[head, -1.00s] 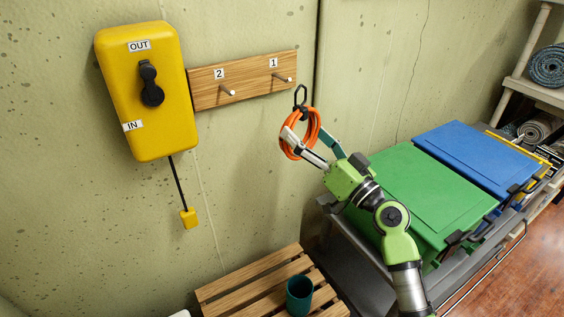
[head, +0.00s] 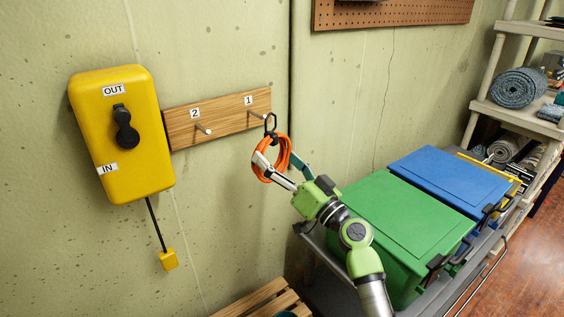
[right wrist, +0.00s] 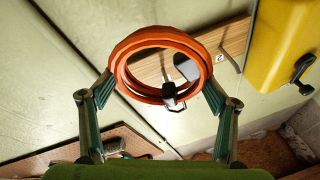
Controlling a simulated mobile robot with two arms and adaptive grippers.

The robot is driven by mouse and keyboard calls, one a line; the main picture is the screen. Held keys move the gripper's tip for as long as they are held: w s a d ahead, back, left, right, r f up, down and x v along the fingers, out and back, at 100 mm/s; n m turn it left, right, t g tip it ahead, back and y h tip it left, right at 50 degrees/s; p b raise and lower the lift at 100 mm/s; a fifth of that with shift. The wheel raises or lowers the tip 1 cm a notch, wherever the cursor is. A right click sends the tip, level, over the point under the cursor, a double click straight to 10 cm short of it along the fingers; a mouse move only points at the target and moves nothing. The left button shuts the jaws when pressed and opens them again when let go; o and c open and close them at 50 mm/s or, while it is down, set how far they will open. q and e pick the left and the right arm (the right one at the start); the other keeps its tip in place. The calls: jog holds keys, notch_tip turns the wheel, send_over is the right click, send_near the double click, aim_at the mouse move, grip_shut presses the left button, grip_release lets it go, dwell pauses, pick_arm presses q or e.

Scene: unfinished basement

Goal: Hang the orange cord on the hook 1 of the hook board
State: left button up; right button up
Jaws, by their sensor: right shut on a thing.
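The orange cord (head: 284,152) is a coil with a black loop at its top, and it also shows in the right wrist view (right wrist: 118,66). My right gripper (head: 278,161) is shut on the coil, with one finger on each side in the right wrist view (right wrist: 160,92). The wooden hook board (head: 225,118) is on the wall, and its hook 1 (head: 256,115) is a metal peg under label 1. The black loop overlaps the tip of hook 1 in the head view. I cannot tell whether the peg is through it. My left gripper is not in view.
A yellow box (head: 122,150) is left of the board, with a plug (head: 169,260) hanging below. Hook 2 (head: 204,129) is bare. Green (head: 395,225) and blue (head: 450,180) bins stand at the right. A slatted wooden surface (head: 255,300) is below.

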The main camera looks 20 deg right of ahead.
jog(key=shift+w+a+f+b, duration=0.25)
jog(key=shift+w+b, duration=0.3)
jog(key=shift+w, duration=0.35)
jog(key=shift+w+a+f+b, duration=0.15)
jog(key=shift+w+a+b, duration=0.3)
jog(key=shift+w, duration=0.45)
jog(key=shift+w+a+f+b, duration=0.2)
jog(key=shift+w+b, duration=0.4)
jog(key=shift+w, duration=0.3)
jog(key=o, duration=1.4)
jog(key=shift+f, duration=0.1)
